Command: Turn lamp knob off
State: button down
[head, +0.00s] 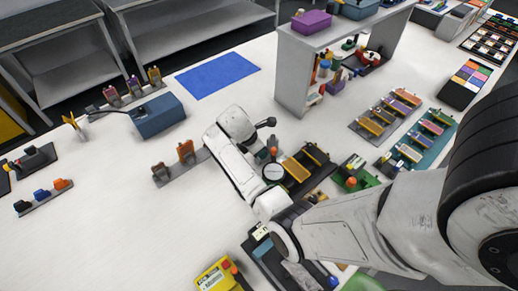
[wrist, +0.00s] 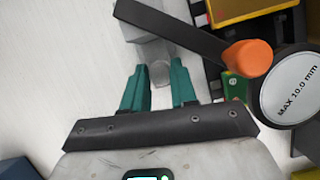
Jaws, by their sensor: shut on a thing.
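My gripper (wrist: 160,72) has two green fingers on either side of a small grey, rounded knob (wrist: 159,74) in the wrist view. It is shut on this knob, which sits at the end of a pale grey part (wrist: 155,46). I take it for the lamp knob, but its markings and on or off position cannot be read. No lit lamp can be made out. In the head view my white arm reaches across the bench and hides the fingers and the knob.
Close right of the fingers are a black bar (wrist: 175,27), an orange knob (wrist: 248,57) and a round disc marked MAX 10.0 mm (wrist: 295,88). A grey shelf (head: 293,75) stands behind on the white bench.

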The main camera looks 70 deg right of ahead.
jog(key=shift+n+t, duration=0.5)
jog(key=shift+n, duration=0.7)
jog(key=c, duration=1.2)
grip_release()
jog(key=shift+o, duration=0.2)
jog(key=b+v, duration=0.1)
jog(key=v, duration=0.9)
jog(key=shift+a+r, duration=0.3)
jog(key=shift+a, duration=0.1)
jog(key=shift+h, duration=0.3)
